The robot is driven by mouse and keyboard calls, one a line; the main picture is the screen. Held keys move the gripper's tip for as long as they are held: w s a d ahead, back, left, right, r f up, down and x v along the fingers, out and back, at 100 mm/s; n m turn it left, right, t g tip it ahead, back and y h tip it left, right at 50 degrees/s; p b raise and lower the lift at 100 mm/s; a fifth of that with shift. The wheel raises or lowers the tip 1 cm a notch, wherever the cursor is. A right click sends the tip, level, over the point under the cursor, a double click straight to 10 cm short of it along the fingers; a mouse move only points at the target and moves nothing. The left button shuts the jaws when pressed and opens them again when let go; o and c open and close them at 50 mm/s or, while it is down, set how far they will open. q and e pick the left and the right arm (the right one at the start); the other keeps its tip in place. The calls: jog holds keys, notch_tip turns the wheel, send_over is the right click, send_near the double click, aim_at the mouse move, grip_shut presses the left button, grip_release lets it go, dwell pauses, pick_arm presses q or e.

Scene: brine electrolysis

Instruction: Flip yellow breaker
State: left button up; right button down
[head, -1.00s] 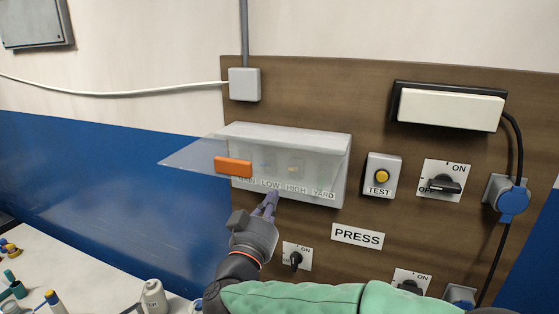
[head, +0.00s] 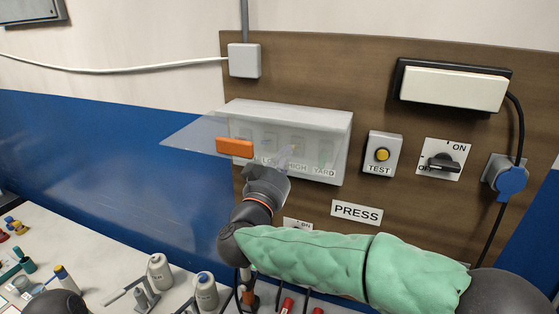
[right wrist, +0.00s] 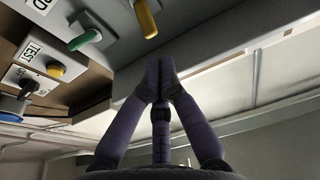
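The yellow breaker (right wrist: 145,18) is a small lever on the pale breaker box (head: 341,134). It shows faintly through the raised clear cover (head: 190,138) in the head view, above the HIGH label. My right gripper (head: 283,160) is at the lower front of the box, under the cover, its fingertips partly veiled by it. In the right wrist view my right gripper's fingers (right wrist: 160,65) are together and empty, just below the yellow breaker, apart from it in the picture. Whether they touch it is unclear. My left gripper is not in view.
A green breaker (right wrist: 84,40) sits beside the yellow one. The cover has an orange handle (head: 234,148). A TEST button box (head: 383,154) and a rotary switch (head: 443,161) are to the right. Bottles (head: 160,272) stand on the table (head: 100,255) below.

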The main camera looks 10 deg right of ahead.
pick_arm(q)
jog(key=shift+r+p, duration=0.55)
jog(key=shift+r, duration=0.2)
pick_arm(e)
jog(key=x, duration=0.4)
jog(key=shift+w+d+r, duration=0.1)
jog(key=shift+w+d, duration=0.05)
jog(key=shift+w, duration=0.15)
pick_arm(q)
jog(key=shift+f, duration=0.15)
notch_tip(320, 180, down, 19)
jog(key=b, duration=1.9)
pick_arm(e)
jog(key=f+t+h, duration=0.1)
jog(key=t, duration=0.1)
jog(key=f+t+h, duration=0.1)
jog(key=s+f+t+h, duration=0.1)
jog(key=f+t, duration=0.1)
jog(key=shift+s+a+t+h, duration=0.1)
jog(key=shift+a+t+h, duration=0.2)
jog(key=shift+h, duration=0.1)
